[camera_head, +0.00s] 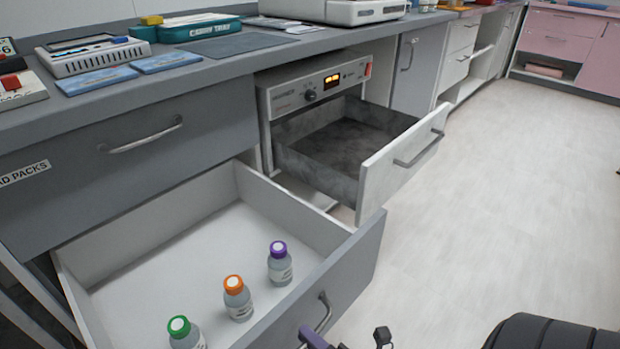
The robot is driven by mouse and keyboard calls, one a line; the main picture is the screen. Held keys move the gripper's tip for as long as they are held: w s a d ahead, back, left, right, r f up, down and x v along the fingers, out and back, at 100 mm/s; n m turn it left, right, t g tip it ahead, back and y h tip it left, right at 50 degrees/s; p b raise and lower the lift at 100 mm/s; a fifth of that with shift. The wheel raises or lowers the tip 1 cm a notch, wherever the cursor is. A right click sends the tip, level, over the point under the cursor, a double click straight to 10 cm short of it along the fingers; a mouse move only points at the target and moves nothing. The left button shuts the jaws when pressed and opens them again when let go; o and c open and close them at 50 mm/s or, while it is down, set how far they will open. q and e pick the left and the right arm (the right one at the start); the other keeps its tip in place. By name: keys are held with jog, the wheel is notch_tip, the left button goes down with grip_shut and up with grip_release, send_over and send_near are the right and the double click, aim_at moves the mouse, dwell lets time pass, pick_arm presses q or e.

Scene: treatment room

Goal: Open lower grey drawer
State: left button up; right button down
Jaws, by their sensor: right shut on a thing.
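The lower grey drawer (362,262) stands open at the lower left, pulled well out from the counter. Its white inside holds three bottles: one with a green cap (183,332), one with an orange cap (237,298) and one with a purple cap (280,264). The drawer's metal handle (323,311) is on the front panel. My right gripper (326,342) is at the bottom edge, shut on this handle; its lower part is cut off by the frame. My left gripper is not in view.
The upper grey drawer (212,127) is shut. To the right, a white-fronted warming drawer (378,175) under a lit control panel (318,86) is also open. Cases and devices stand on the counter (215,70). The pale floor (500,190) to the right is clear.

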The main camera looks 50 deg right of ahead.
jog(key=c, duration=0.7)
grip_release()
jog(key=s+f+p, duration=0.1)
jog(key=s, duration=0.9)
jog(key=shift+d+p, duration=0.15)
jog(key=shift+p, duration=0.25)
